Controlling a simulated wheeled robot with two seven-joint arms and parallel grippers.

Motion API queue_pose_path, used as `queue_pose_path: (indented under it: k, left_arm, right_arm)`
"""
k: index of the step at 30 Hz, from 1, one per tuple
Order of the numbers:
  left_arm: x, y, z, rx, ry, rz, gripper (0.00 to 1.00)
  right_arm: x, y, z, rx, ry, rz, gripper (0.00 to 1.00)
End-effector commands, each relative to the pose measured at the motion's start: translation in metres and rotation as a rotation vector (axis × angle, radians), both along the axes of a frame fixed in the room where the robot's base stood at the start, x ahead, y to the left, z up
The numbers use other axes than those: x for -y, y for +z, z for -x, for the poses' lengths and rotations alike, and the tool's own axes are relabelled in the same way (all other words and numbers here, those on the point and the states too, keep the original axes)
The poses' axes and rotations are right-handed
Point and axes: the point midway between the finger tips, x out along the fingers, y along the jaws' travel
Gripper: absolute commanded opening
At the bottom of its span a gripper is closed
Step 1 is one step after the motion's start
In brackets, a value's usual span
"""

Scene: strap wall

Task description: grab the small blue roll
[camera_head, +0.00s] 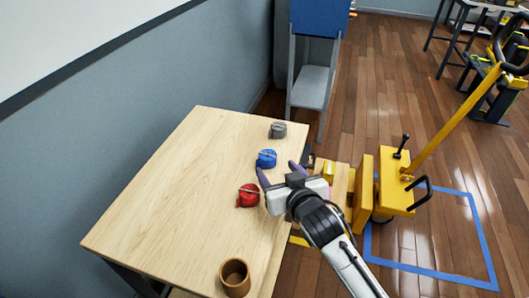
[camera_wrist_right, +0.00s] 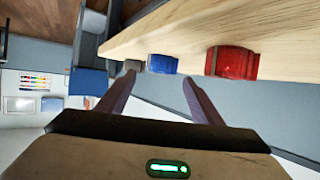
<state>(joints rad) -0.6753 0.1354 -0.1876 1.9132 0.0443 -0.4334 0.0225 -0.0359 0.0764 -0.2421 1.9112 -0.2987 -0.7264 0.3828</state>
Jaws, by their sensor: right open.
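The small blue roll (camera_head: 266,159) sits on the right part of the wooden table (camera_head: 165,185), between a grey roll and a red roll. It also shows in the right wrist view (camera_wrist_right: 162,64), in the middle of the row. My right gripper (camera_head: 278,170) is open and empty. In the head view its fingers point toward the blue roll, near the table's right edge. In the right wrist view the roll appears beyond the fingertips (camera_wrist_right: 155,90), apart from them. My left gripper is not in view.
A red roll (camera_head: 248,195) stands nearer and a grey roll (camera_head: 278,130) farther on the table. A brown cup (camera_head: 235,277) is at the near corner. A yellow pallet truck (camera_head: 395,180) stands right of the table. The table's left part is clear.

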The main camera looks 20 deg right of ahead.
Motion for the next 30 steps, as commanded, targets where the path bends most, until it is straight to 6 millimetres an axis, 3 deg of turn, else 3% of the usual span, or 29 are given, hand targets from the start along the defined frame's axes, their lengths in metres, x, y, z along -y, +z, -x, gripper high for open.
queue_pose_path:
  k: [6,19,29,30]
  left_arm:
    - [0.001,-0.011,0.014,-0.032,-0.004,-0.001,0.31]
    - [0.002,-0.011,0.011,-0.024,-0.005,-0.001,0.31]
    - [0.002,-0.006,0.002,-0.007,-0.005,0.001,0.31]
    - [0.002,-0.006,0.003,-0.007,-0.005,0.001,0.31]
  right_arm:
    - [0.000,-0.010,-0.025,0.001,0.001,0.002,0.60]
    - [0.002,-0.032,-0.068,0.001,0.001,0.002,0.60]
    - [0.002,-0.034,-0.073,0.000,0.001,0.001,0.60]
    - [0.002,-0.034,-0.073,0.000,0.001,0.001,0.54]
